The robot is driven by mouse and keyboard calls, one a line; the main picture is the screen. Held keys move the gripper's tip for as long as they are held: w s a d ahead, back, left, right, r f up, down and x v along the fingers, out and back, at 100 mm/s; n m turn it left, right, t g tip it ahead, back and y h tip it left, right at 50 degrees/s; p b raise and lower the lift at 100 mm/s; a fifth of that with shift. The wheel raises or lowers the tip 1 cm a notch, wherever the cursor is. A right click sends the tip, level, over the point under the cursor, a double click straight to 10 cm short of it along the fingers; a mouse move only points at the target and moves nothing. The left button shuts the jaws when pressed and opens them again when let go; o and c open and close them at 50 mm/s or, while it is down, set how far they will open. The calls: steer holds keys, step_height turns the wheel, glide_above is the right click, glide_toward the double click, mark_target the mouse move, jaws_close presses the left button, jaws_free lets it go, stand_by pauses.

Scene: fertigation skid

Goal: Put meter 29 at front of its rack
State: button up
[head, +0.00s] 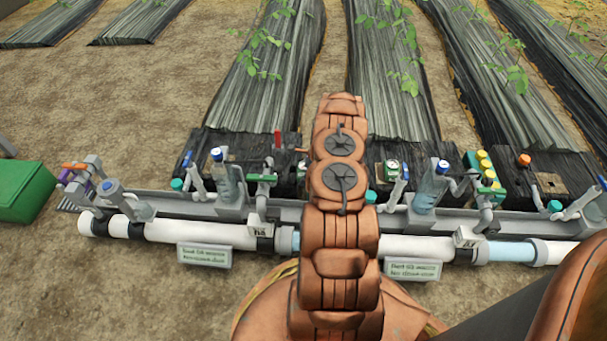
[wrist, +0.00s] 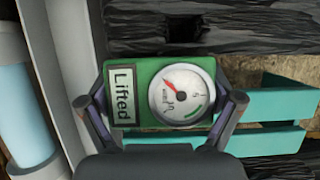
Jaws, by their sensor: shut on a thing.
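A green meter (wrist: 135,92) with a round white dial and red needle fills the middle of the wrist view. Its label reads "Lifted"; I cannot read a number 29. My gripper (wrist: 165,105) is shut on the meter, with one dark finger on each side of it. In the head view my arm covers the middle, and I cannot make out the gripper. A small green gauge-like thing (head: 392,167) shows just right of my arm there. A teal slatted piece (wrist: 268,140) lies below and right of the meter; I cannot tell whether it is the rack.
A white pipe (head: 190,231) and grey channel (head: 290,211) with valves and filters run across the head view. Dark timber (wrist: 200,25) lies beyond the meter. A light-blue cylinder (wrist: 22,110) stands at the wrist view's left. A green box (head: 20,192) sits far left on open soil.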

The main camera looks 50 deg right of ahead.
mark_target(303, 168)
steer(key=shift+d+r+p, duration=0.2)
steer(key=shift+r+p, duration=0.85)
steer(key=shift+r, duration=1.25)
steer(key=shift+a+r+p, duration=0.15)
steer(key=shift+r+p, duration=1.7)
steer(key=shift+r, duration=1.25)
